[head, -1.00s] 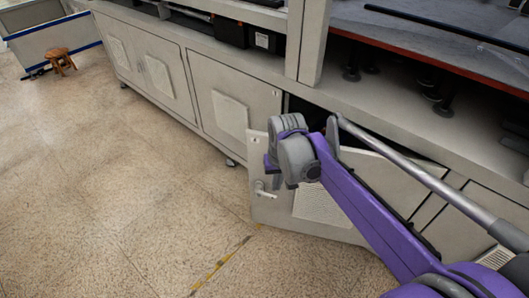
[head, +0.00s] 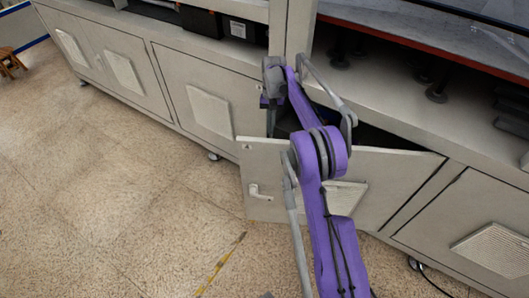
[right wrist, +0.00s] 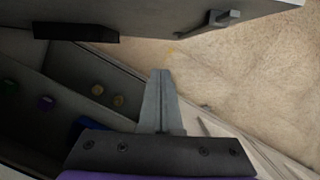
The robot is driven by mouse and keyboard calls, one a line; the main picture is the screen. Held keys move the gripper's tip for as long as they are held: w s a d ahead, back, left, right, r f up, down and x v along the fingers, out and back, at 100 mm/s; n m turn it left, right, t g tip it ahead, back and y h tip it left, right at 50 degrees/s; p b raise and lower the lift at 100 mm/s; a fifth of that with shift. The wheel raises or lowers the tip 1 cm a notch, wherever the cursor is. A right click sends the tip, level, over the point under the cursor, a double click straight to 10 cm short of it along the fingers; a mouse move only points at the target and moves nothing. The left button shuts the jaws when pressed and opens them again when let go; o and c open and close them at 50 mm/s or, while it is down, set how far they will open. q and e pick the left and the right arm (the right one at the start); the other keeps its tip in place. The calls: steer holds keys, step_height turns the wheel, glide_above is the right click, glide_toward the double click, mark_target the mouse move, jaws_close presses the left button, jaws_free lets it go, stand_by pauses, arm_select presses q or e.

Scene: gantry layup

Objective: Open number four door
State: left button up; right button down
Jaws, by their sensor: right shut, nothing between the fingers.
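The cabinet door (head: 390,185) stands partly open, swung out with a dark gap above and behind it. A small mark near its top left corner is too small to read. Its lever handle (head: 258,192) is at the left edge. In the right wrist view, the door (right wrist: 150,18) runs across the top, with its handle (right wrist: 222,18) at upper right. My right gripper (right wrist: 160,75) is shut and empty in the opening, below the door's edge in that view and apart from the handle. In the head view its fingers are hidden; the wrist shows above the door's left end.
A closed door with a vent panel (head: 208,111) is left of the opening. Another closed door (head: 480,225) is on the right. The cabinet interior (right wrist: 100,92) shows small round fittings. A stool (head: 10,62) stands far left.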

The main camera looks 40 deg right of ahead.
mark_target(269, 155)
steer(key=shift+s+a+f, duration=0.7)
steer(key=shift+s+f, duration=0.1)
steer(key=shift+f, duration=0.65)
steer(key=shift+s+a+f, duration=0.75)
steer(key=shift+s+f, duration=0.05)
steer(key=shift+f, duration=0.65)
steer(key=shift+s+a+f, duration=0.7)
steer(key=shift+s+f, duration=0.1)
steer(key=shift+f, duration=0.65)
